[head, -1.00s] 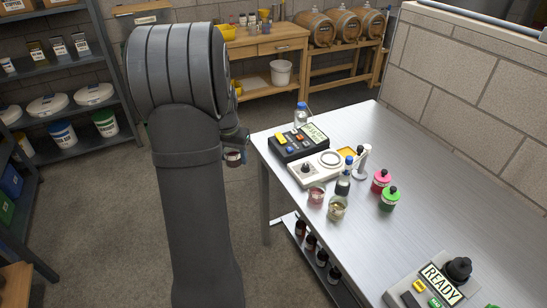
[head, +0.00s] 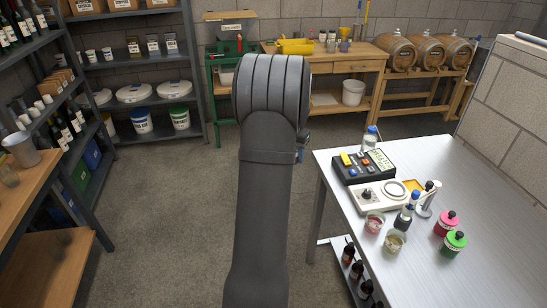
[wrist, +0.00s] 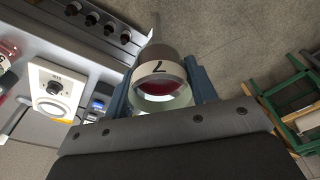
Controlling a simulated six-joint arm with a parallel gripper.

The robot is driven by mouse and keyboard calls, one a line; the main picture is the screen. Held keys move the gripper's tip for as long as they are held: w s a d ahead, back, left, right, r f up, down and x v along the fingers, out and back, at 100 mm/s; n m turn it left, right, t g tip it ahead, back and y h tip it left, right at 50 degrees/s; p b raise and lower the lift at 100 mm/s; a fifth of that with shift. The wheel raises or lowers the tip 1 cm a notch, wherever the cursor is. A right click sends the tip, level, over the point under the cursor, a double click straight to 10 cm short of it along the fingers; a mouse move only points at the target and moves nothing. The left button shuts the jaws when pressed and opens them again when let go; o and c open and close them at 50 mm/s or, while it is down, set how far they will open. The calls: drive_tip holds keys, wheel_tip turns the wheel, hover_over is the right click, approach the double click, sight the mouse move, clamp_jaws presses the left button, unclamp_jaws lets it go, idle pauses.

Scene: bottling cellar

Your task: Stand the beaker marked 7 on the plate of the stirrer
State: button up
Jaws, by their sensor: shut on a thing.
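My gripper (wrist: 160,88) is shut on a glass beaker (wrist: 158,54) with dark red liquid and a white label that looks like a 7. The beaker is in the air over the floor, off the table. In the head view my arm hides the beaker and nearly all of the gripper. The stirrer (head: 370,203), a white box with a dark knob, stands on the steel table. Its round pale plate (head: 395,189) looks empty. A white box with a knob, apparently the stirrer, shows at the left of the wrist view (wrist: 53,88).
On the steel table (head: 490,262), a dark meter (head: 364,168) and clear bottle (head: 370,138) stand behind the stirrer. Pink (head: 446,224) and green (head: 454,243) bottles are right.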

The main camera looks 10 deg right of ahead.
drive_tip(key=s+d+m, duration=0.2)
drive_tip(key=d, duration=0.8)
drive_tip(key=s+d+m, duration=0.2)
drive_tip(key=s+d, duration=0.1)
drive_tip(key=d, duration=0.7)
drive_tip(key=m, duration=0.3)
hover_over(396, 189)
drive_tip(key=shift+a+f+g, duration=0.2)
drive_tip(key=shift+f+g, duration=0.1)
drive_tip(key=shift+f, duration=2.45)
drive_tip(key=shift+f, duration=0.3)
drive_tip(key=shift+f, duration=0.3)
drive_tip(key=shift+f, duration=0.3)
drive_tip(key=o, duration=1.6)
